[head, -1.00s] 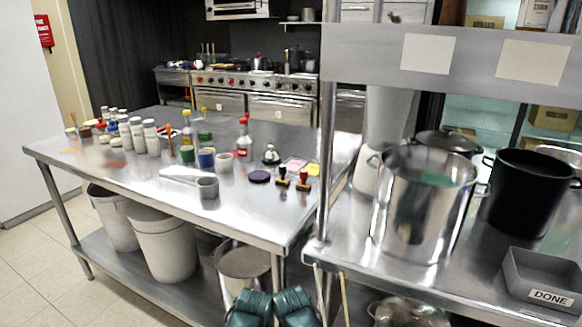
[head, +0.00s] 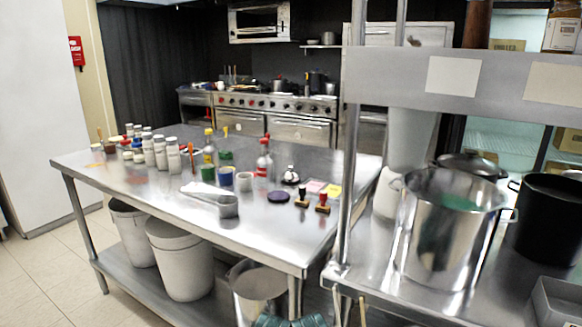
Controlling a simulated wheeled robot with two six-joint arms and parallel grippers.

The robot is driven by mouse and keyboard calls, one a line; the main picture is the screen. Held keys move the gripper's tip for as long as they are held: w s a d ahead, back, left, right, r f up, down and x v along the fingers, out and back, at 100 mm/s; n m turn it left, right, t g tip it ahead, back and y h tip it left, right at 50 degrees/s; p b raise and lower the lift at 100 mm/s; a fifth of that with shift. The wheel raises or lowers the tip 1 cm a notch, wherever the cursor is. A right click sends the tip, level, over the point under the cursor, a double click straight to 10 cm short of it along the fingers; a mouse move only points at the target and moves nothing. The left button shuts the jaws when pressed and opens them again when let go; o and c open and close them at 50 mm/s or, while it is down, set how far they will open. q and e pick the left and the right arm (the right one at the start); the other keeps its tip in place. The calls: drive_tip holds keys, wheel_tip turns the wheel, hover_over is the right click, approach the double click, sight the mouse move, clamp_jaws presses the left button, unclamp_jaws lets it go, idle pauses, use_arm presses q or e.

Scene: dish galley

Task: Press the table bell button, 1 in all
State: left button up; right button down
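The table bell (head: 291,176) is a small silver dome on a dark base. It stands on the steel table (head: 130,192), toward its right side, beside a red-capped bottle (head: 264,160). Its button on top is too small to make out clearly. Only green-blue parts of my arms show at the bottom edge of the head view, well apart from the bell. Neither of my grippers can be made out.
Near the bell are a dark purple pad (head: 278,197), two stamps (head: 322,203) and a grey cup (head: 228,206). A shelf post (head: 350,150) and a steel pot (head: 447,235) stand at right. Floor at left (head: 40,270) is clear.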

use_arm(q)
clamp_jaws()
idle(1.4)
